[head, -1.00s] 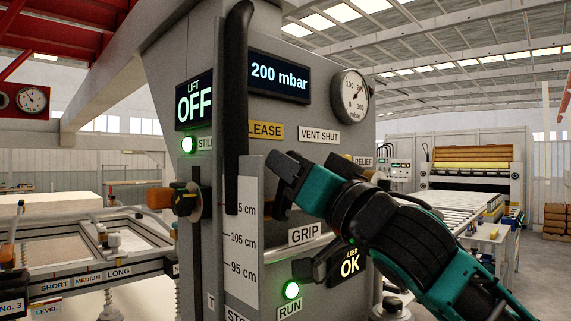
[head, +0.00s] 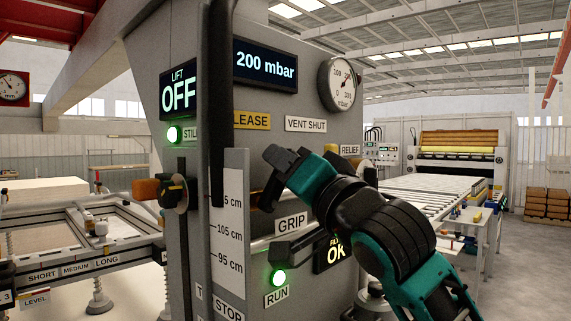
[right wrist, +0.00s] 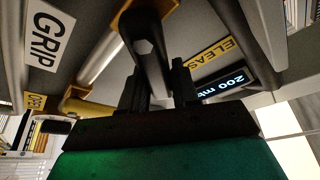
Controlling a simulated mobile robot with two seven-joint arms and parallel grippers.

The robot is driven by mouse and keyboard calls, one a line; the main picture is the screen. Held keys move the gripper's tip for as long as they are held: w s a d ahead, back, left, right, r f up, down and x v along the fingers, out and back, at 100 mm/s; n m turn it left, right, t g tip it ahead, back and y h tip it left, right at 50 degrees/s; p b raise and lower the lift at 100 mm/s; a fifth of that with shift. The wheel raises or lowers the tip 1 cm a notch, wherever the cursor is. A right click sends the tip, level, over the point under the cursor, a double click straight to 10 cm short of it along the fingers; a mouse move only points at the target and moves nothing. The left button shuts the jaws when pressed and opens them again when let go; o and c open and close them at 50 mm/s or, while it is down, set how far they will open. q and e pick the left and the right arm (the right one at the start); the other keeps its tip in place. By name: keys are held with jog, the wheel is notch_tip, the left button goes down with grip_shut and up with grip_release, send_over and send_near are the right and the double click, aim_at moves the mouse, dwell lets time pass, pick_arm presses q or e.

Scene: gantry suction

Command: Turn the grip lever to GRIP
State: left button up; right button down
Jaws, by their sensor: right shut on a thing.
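The grip lever (right wrist: 148,45) shows in the right wrist view as a black handle between the two fingers of my right gripper (right wrist: 157,88). In the head view the right gripper (head: 285,162) is at the grey panel, above the GRIP label (head: 291,223) and below the RELEASE label (head: 252,121), which is partly covered. The gripper is shut on the lever, and its fingers and wrist hide most of the lever there. The GRIP label also shows in the right wrist view (right wrist: 50,38). My left gripper is not in view.
A thick black vertical bar (head: 216,100) stands in front of the panel, left of my gripper. The display (head: 265,65) reads 200 mbar, with a round gauge (head: 340,83) beside it. A green lamp (head: 278,278) glows above RUN. A frame table (head: 90,268) is at left.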

jog(key=c, duration=0.9)
grip_release()
jog(key=shift+b+v, duration=0.85)
jog(key=shift+v, duration=5.65)
jog(key=shift+c, duration=0.5)
